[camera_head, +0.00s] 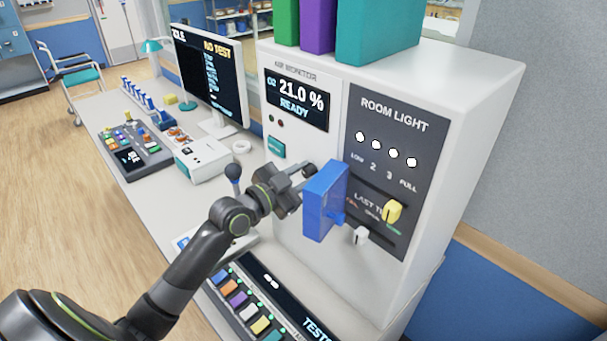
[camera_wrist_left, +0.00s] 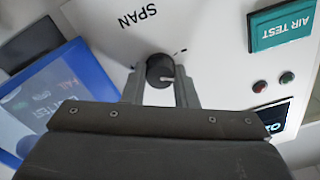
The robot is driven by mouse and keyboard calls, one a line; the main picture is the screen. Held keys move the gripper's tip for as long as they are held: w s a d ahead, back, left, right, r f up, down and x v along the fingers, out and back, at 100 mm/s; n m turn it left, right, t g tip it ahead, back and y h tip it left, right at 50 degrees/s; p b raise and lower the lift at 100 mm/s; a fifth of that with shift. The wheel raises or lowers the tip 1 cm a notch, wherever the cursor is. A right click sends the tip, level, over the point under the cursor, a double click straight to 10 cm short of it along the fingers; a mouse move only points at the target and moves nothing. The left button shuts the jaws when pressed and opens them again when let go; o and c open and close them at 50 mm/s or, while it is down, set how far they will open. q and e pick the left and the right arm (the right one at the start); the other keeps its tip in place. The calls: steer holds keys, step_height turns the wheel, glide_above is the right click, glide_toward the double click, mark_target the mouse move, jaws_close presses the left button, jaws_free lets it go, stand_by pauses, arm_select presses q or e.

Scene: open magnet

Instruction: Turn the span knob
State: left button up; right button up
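The span knob (camera_wrist_left: 160,70) is a small round black knob with a white mark, on the white panel under the printed word SPAN. My left gripper (camera_wrist_left: 160,88) has one finger on each side of it in the left wrist view. I cannot tell whether the fingers touch the knob. In the head view my left gripper (camera_head: 298,182) is at the front of the white air monitor (camera_head: 290,225), beside a blue box-like part. The gripper largely hides the knob there. My right gripper is not in view.
The blue part (camera_head: 325,200) sticks out close to the right of my gripper; its blue frame (camera_wrist_left: 85,70) also shows in the left wrist view. A yellow slider handle (camera_head: 392,211) is farther right. The teal AIR TEST button (camera_head: 276,147) is above left.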

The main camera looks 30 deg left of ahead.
arm_select(q)
steer(key=shift+c, duration=0.9)
steer(key=shift+n, duration=0.9)
steer(key=o, duration=1)
steer(key=p+v, duration=0.3)
steer(key=v, duration=1.4)
steer(key=shift+s, duration=0.2)
